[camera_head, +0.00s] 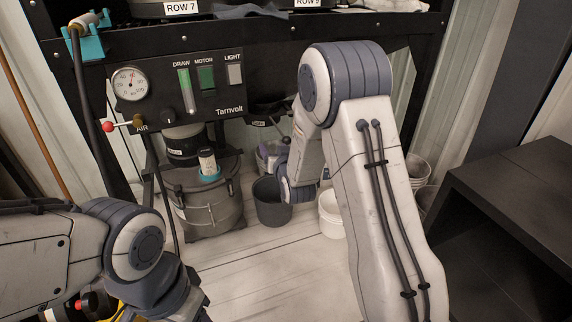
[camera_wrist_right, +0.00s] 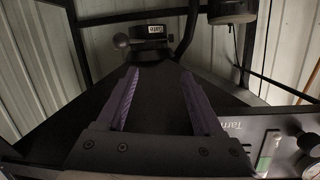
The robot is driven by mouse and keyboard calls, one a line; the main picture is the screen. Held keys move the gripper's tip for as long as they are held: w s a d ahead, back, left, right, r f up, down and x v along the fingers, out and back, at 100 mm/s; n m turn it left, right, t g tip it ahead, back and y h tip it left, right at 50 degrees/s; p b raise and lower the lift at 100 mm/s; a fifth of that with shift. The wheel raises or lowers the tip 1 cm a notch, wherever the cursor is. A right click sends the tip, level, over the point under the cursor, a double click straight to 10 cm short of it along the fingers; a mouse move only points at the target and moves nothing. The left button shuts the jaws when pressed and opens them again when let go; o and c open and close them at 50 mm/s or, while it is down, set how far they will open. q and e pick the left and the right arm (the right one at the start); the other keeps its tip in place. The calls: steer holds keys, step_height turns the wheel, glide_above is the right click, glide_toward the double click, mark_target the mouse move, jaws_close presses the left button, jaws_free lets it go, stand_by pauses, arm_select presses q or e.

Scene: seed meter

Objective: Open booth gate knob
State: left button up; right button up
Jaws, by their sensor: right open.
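In the right wrist view a dark round gate knob (camera_wrist_right: 122,41) sits at the left of a dark collar (camera_wrist_right: 155,45) with a small white label. The collar is at the narrow end of a dark funnel-shaped body. My right gripper (camera_wrist_right: 159,72) is open and empty, its two purple-lined fingers pointing toward the collar; the knob is apart from them, beyond the left finger. In the head view my right gripper (camera_head: 268,153) is below the panel, partly hidden by my right wrist. My left arm shows at the lower left, but its gripper fingers are not visible.
The Tarnvolt control panel (camera_head: 180,88) has a gauge and switches. A red-tipped AIR lever (camera_head: 108,127) sticks out at its left. A lidded grey canister (camera_head: 210,205), a dark bucket (camera_head: 271,208) and white buckets stand below. A black bench (camera_head: 525,190) is at right.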

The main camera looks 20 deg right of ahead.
steer(key=m+t+h+b, duration=0.1)
steer(key=t+h+b, duration=0.1)
steer(key=b, duration=0.2)
glide_toward(287, 143)
steer(key=w, duration=0.1)
arm_select(q)
step_height(287, 143, down, 9)
steer(key=b, duration=0.2)
steer(key=shift+b, duration=0.3)
arm_select(e)
steer(key=w, duration=0.3)
steer(key=w+d, duration=0.1)
steer(key=w, duration=0.3)
steer(key=w+d, duration=0.1)
steer(key=w, duration=0.2)
steer(key=shift+w, duration=0.25)
arm_select(q)
steer(key=shift+r, duration=0.1)
arm_select(e)
steer(key=shift+c, duration=0.2)
jaws_close()
